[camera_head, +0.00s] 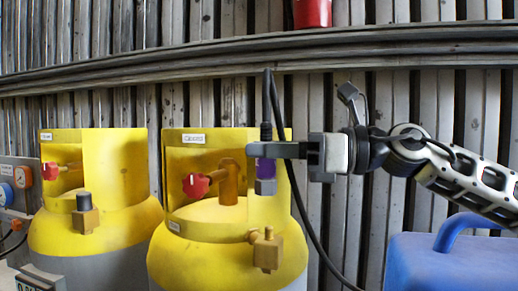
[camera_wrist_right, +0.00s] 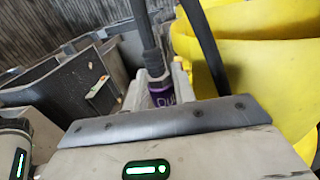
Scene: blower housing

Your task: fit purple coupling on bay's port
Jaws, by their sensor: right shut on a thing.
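The purple coupling (camera_head: 265,170) hangs upright on the end of a black hose, with a grey nut at its lower end. My right gripper (camera_head: 268,150) is shut on it, in front of the right yellow cylinder's collar. The coupling also shows between the fingers in the right wrist view (camera_wrist_right: 162,92). A brass port (camera_head: 267,250) on the right cylinder's shoulder stands below the coupling, with a clear gap between them. A similar brass port (camera_head: 84,217) on the left cylinder carries a dark cap. I cannot tell which port is the bay's. My left gripper is not in view.
The right cylinder's collar (camera_head: 183,153) surrounds a red-knobbed valve (camera_head: 196,185). The left cylinder (camera_head: 115,165) stands beside it. The black hose (camera_head: 300,200) loops down past the right cylinder. A blue container (camera_head: 440,262) stands at lower right, below my arm. Gauges (camera_head: 22,177) are at far left.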

